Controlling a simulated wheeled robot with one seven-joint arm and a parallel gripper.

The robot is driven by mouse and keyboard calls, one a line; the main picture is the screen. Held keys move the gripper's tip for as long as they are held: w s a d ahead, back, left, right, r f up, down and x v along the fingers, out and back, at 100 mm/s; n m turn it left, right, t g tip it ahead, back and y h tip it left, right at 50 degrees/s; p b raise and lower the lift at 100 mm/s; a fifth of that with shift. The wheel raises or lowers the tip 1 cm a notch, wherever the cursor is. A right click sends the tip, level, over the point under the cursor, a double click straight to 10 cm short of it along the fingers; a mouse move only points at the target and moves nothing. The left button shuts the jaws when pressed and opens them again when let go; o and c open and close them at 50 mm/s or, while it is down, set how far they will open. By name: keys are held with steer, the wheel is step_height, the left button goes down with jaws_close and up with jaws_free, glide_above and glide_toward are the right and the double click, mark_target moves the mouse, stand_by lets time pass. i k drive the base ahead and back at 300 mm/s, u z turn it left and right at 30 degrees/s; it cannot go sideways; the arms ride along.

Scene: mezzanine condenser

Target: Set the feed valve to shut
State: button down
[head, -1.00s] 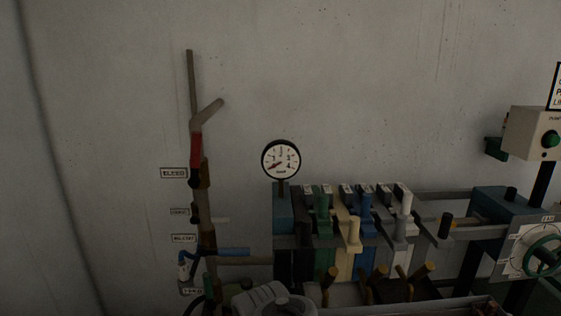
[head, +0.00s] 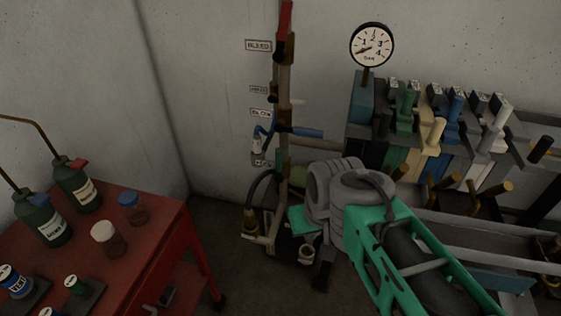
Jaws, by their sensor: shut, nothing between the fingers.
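A brown vertical pipe (head: 283,110) stands at the wall in the head view, with labelled valves along it. The top label reads BLEED (head: 258,45), beside a red handle (head: 286,18). A blue lever (head: 300,132) points right near the third label. The lowest label (head: 262,162) is too small and partly covered to read, so I cannot make out the feed valve's handle or setting for sure. My gripper (head: 322,277) appears as a dark shape beneath my grey wrist, low and right of the pipe's foot. It is shut and empty, and seems apart from the valves.
A pressure gauge (head: 372,45) stands above a row of coloured levers (head: 430,125) at right. A red cart (head: 165,235) with bottles (head: 75,185) and jars (head: 131,208) is at left. A black hose (head: 262,185) curves beside the pipe. Bare floor lies between cart and pipe.

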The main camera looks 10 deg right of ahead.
mark_target(279, 178)
steer(key=u, duration=0.3)
steer(key=k, duration=0.45)
steer(key=u, duration=1.45)
steer(key=i, duration=0.5)
steer(key=u, duration=0.05)
